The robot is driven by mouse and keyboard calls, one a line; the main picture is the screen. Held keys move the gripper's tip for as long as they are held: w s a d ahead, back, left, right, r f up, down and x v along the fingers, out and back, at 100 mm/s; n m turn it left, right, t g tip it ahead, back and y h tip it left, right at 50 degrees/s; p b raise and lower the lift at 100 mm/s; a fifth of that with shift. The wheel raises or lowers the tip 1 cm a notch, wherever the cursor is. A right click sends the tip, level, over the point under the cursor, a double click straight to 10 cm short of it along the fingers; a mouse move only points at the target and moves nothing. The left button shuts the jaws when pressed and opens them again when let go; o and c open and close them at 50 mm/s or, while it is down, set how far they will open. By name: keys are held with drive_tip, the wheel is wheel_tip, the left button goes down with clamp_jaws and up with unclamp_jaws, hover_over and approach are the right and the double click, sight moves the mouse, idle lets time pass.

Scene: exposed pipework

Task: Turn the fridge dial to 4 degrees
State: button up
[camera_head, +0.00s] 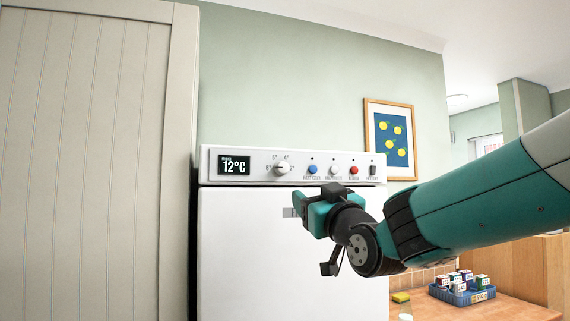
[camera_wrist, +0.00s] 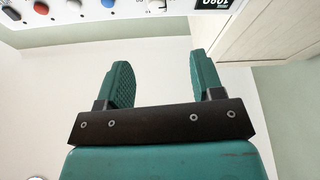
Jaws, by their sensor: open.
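The fridge dial (camera_head: 283,168) is a white knob on the fridge's white control panel, with small degree marks around it. The display (camera_head: 234,166) left of it reads 12°C. In the wrist view the panel is upside down, with the dial (camera_wrist: 156,5) cut by the top edge and part of the display (camera_wrist: 213,3) to its right. My gripper (camera_head: 303,203) is in front of the fridge, below and slightly right of the dial, apart from it. In the wrist view my gripper (camera_wrist: 160,66) shows two separated teal fingers with nothing between them.
Right of the dial, the panel has a blue knob (camera_head: 313,169), a white knob (camera_head: 334,170), a red knob (camera_head: 353,170) and a dark switch (camera_head: 373,171). A tall panelled door (camera_head: 85,150) stands left. A blue crate (camera_head: 462,296) sits on the wooden counter (camera_head: 425,308).

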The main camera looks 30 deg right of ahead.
drive_tip(key=p, duration=0.3)
approach(283, 167)
drive_tip(key=x, duration=0.8)
drive_tip(key=shift+s+d+r, duration=0.1)
drive_tip(key=shift+s+r, duration=0.05)
drive_tip(key=shift+p+x, duration=0.3)
drive_tip(key=shift+x, duration=0.45)
drive_tip(key=shift+c, duration=0.2)
drive_tip(key=shift+f, duration=0.2)
drive_tip(key=c, duration=0.9)
